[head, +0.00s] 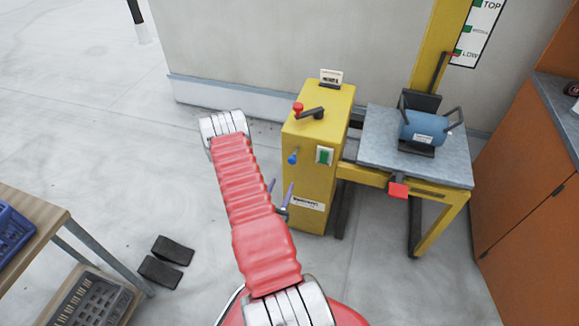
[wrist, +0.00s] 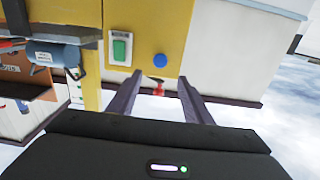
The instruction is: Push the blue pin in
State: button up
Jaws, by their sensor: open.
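The blue pin (head: 292,159) sticks out of the front face of the yellow cabinet (head: 313,190), left of a green button (head: 324,156). In the wrist view, which is upside down, the pin (wrist: 160,60) shows as a round blue end, seen nearly head-on. My gripper (head: 279,189) is in front of the cabinet, its fingers apart and nothing between them. In the wrist view the gripper (wrist: 160,78) has the pin roughly centred between its fingers, just beyond the tips. The fingers appear clear of the pin; how deep it sits cannot be told.
A crank with a red knob (head: 298,107) is on the cabinet top. To the right, a grey table (head: 452,166) bears a blue cylinder (head: 424,127), with a red block (head: 398,187) at its front edge. Orange cabinets (head: 530,160) stand farther right. Black blocks (head: 172,249) lie on the floor.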

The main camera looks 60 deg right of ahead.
aim_at(291, 161)
jog(key=d, duration=0.3)
jog(key=w+d, duration=0.1)
jog(key=d, duration=0.7)
jog(key=shift+w+d, duration=0.1)
jog(key=shift+w, duration=0.3)
jog(key=shift+c, duration=0.4)
grip_shut()
